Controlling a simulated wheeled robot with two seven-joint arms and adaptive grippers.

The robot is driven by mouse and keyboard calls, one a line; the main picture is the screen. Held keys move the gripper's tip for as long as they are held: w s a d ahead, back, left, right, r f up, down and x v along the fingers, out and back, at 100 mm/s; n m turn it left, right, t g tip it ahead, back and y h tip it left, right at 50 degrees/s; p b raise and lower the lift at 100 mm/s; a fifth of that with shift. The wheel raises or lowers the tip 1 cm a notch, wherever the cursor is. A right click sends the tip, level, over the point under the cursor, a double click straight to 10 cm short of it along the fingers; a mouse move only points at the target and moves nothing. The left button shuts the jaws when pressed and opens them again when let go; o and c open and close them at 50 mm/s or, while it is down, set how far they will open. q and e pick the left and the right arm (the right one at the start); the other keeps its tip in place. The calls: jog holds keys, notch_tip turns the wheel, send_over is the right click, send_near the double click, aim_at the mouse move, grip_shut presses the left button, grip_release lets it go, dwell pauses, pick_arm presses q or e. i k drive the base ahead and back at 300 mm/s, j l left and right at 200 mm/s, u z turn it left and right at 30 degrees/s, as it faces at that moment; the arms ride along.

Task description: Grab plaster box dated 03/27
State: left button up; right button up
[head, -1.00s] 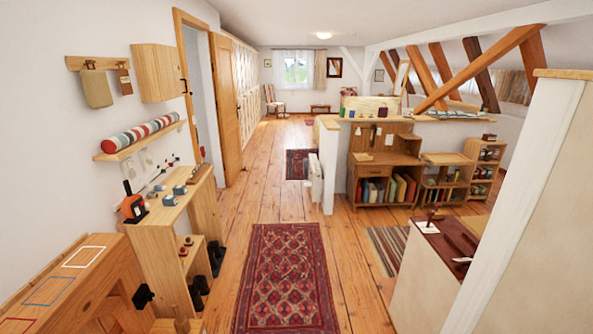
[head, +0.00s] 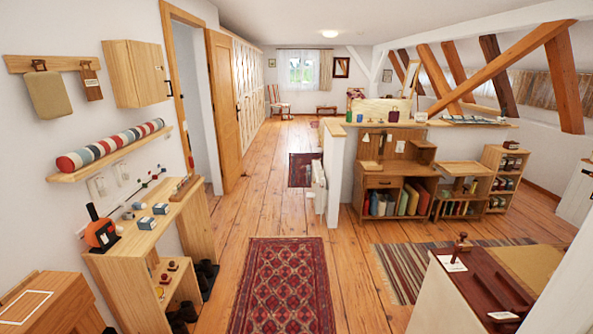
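Two small blue-and-white boxes stand on the top of the light wooden cabinet at the left in the head view, a nearer box (head: 147,223) and a farther box (head: 160,208). Any printing on them is too small to read, so I cannot tell a date or which one is a plaster box. Neither of my grippers is in view.
An orange and black object (head: 101,232) stands near the boxes on the wooden cabinet (head: 128,268). A shelf with a striped roll (head: 110,146) hangs above. A red patterned rug (head: 284,287) covers open floor; a counter with a dark red top (head: 480,275) stands right.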

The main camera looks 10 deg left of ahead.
aim_at(158, 209)
jog(key=i, duration=0.85)
jog(key=i+l+u, duration=0.25)
jog(key=i, duration=0.55)
jog(key=i+l+u, duration=0.15)
jog(key=i+u, duration=0.25)
jog(key=i+l+u, duration=1.15)
